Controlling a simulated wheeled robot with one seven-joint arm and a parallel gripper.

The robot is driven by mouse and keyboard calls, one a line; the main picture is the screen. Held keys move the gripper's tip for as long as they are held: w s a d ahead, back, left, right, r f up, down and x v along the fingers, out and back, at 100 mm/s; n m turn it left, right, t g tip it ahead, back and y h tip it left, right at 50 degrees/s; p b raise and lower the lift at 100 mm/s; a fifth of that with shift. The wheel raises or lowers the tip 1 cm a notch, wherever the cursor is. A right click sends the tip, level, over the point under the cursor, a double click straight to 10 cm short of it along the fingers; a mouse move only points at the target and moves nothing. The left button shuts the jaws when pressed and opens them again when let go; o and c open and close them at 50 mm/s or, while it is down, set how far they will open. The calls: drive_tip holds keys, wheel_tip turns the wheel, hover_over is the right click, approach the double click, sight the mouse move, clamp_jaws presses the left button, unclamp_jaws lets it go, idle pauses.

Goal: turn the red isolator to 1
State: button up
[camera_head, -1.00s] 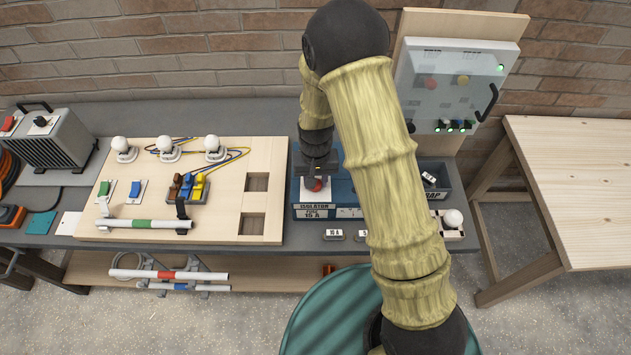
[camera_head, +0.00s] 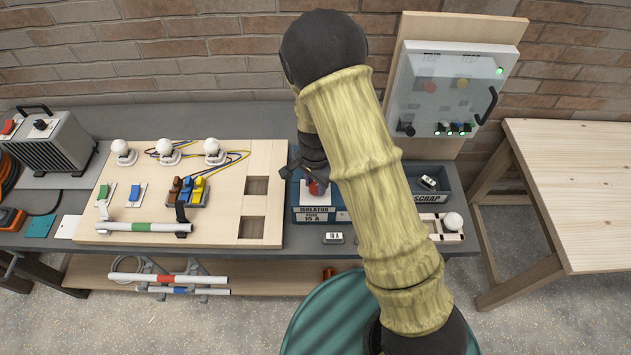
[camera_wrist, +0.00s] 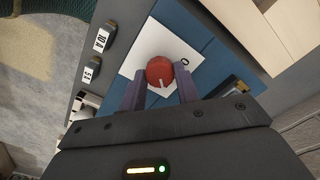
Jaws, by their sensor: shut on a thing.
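The red isolator knob (camera_wrist: 160,70) sits on a white plate (camera_wrist: 133,62) on a blue box. A short white mark shows on the knob's near side, and a printed 0 shows to its right. No 1 is visible. My gripper (camera_wrist: 161,84) has one finger on each side of the knob and is shut on it. In the head view the knob (camera_head: 318,188) is partly covered by my gripper (camera_head: 309,182) and arm. The blue box is labelled ISOLATOR (camera_head: 314,209).
A fuse labelled 10 A (camera_head: 333,238) lies in front of the box. The scrap tray (camera_head: 440,184) is to the right, below a wall panel (camera_head: 448,85). A wooden board (camera_head: 125,168) with lamps and switches is to the left. My arm hides part of the bench.

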sight(316, 186)
drive_tip(key=shift+m, duration=0.4)
drive_tip(key=o, duration=1)
drive_tip(key=shift+c, duration=0.2)
drive_tip(key=shift+r, duration=0.1)
wheel_tip(316, 186, up, 17)
drive_tip(key=b, duration=0.2)
drive_tip(key=shift+r+b, duration=0.15)
drive_tip(key=shift+b, duration=0.25)
